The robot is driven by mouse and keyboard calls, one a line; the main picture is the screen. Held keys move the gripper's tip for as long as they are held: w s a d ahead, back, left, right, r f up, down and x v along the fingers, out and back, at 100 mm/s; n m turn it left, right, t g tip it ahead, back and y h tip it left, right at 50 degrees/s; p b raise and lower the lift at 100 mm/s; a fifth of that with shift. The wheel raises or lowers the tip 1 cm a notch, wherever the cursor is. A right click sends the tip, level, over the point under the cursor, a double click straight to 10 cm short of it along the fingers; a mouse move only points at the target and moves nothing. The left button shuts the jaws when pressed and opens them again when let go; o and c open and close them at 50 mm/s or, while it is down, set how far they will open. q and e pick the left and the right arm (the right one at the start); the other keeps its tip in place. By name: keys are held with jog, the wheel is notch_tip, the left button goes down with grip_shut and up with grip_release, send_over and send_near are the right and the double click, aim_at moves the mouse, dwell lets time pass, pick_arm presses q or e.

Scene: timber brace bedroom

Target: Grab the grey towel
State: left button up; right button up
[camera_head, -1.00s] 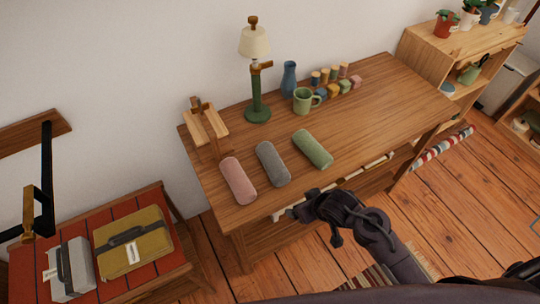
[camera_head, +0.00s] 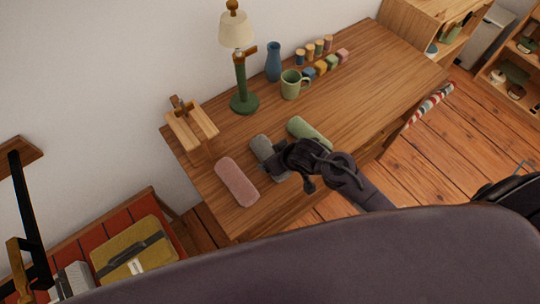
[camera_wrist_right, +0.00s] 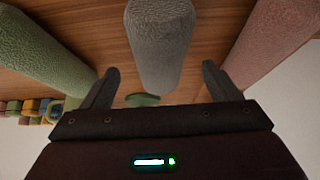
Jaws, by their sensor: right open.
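The grey towel (camera_head: 262,149) is rolled up and lies on the wooden desk between the pink and green rolled towels. My right gripper (camera_head: 272,160) is over its near part and hides some of it in the head view. In the right wrist view the grey towel (camera_wrist_right: 160,45) stands in the middle, between the two spread fingers of my right gripper (camera_wrist_right: 158,85). The fingers are open, with a gap on each side of the towel. My left gripper is not in view.
The pink towel (camera_head: 237,182) and the green towel (camera_head: 310,132) lie close on either side. A green mug (camera_head: 291,85), a blue vase (camera_head: 273,62), a lamp (camera_head: 240,65) and a wooden stand (camera_head: 190,122) are farther back. The desk's right part (camera_head: 385,70) is clear.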

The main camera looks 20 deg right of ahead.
jog(key=x, duration=0.2)
jog(key=shift+w+f, duration=0.25)
jog(key=shift+w, duration=0.05)
jog(key=shift+w+a+f, duration=0.15)
jog(key=shift+w+f, duration=0.15)
jog(key=shift+f, duration=0.1)
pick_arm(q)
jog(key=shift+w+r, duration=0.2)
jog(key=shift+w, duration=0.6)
pick_arm(e)
jog(key=c, duration=1.1)
